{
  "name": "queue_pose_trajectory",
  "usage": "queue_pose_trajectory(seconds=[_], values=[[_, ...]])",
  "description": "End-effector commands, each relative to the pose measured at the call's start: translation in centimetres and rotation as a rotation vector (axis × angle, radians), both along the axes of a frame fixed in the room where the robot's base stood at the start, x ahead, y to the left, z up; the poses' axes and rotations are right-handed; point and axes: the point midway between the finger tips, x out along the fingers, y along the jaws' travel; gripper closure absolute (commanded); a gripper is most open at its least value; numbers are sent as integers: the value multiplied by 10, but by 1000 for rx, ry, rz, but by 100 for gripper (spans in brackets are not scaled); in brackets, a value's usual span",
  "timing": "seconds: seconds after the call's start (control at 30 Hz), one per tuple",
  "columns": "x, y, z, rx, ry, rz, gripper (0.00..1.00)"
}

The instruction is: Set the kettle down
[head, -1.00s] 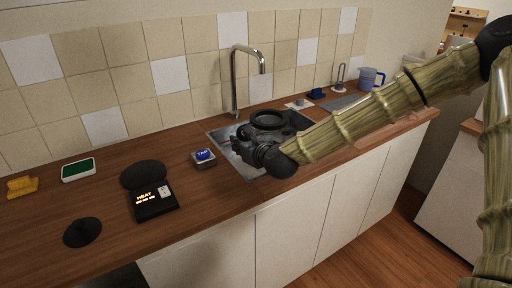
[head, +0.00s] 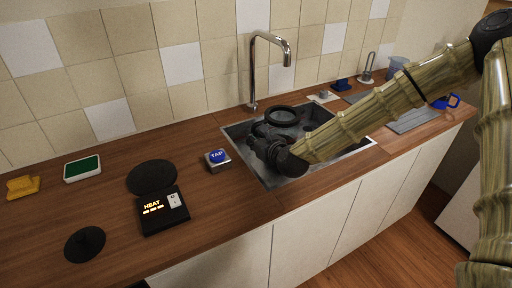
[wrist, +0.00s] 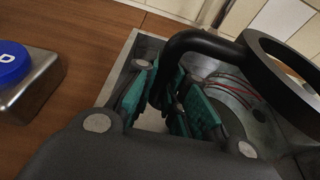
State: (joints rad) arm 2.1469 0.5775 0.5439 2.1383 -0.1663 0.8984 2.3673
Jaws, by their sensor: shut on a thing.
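The black kettle shows mainly as its ring-shaped top (head: 282,115) in the head view, over the left part of the sink (head: 330,150). In the wrist view its curved black handle (wrist: 190,42) runs down between the green-padded fingers of my gripper (wrist: 168,98). My gripper (head: 262,142) is shut on the handle. The kettle's lower body and base are largely hidden, so I cannot tell whether it touches the sink floor. A round black plate (head: 152,177) lies bare behind the HEAT panel (head: 163,210) at the left.
A blue TAP button (head: 217,156) stands left of the sink, and the metal faucet (head: 262,70) rises behind it. A black lid (head: 85,244), a yellow sponge (head: 22,186) and a green-topped box (head: 82,168) lie at the left. Counter between the plate and sink is mostly clear.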

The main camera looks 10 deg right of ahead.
Motion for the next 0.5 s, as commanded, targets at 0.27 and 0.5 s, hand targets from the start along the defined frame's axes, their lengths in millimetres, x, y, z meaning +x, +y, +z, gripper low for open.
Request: queue_pose_trajectory(seconds=[0.27,0.5], values=[[0,0,-18,-1,-1,0,100],[1,-1,-38,0,-4,-2,100]])
